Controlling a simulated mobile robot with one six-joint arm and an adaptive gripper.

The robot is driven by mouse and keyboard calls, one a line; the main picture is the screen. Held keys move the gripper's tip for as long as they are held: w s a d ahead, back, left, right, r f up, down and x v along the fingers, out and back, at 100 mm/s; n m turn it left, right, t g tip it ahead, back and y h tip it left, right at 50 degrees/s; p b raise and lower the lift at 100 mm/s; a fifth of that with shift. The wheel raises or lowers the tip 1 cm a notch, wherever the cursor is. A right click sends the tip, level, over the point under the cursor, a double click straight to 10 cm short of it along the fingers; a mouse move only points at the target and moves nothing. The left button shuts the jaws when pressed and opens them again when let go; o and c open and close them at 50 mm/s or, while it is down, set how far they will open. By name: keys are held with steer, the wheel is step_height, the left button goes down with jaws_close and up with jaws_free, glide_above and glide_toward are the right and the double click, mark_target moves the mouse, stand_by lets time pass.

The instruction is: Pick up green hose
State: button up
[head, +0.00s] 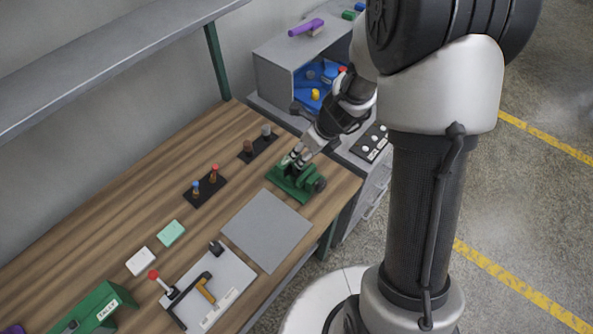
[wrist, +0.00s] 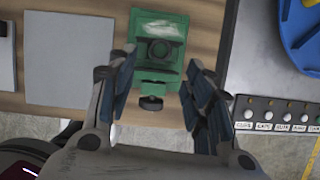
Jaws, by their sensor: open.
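No green hose can be made out in either view. A green device (head: 291,184) with a dark round knob sits near the right end of the wooden table. In the wrist view the green device (wrist: 158,27) lies beyond and between my fingers, with its dark knob toward me. My gripper (head: 297,158) is just above the device in the head view. In the wrist view my gripper (wrist: 160,66) is open, one finger on each side of the device's near part, with nothing held. Whether the fingers touch it I cannot tell.
A grey mat (head: 267,230) lies beside the device. Small stands with pegs (head: 206,187) are behind it. A green box (head: 95,311) is at lower left. A grey cabinet with a blue bin (head: 312,78) stands at the back right, beside a labelled button panel (head: 371,143).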

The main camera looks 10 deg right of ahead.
steer(key=b+x, duration=0.1)
steer(key=x, duration=0.1)
steer(key=b+x, duration=0.1)
steer(key=x, duration=0.2)
steer(key=b+x, duration=0.1)
steer(key=x, duration=0.1)
steer(key=shift+w+a+f, duration=0.2)
steer(key=shift+w+a, duration=0.2)
steer(key=shift+r, duration=0.15)
jaws_close()
steer(key=shift+r, duration=0.1)
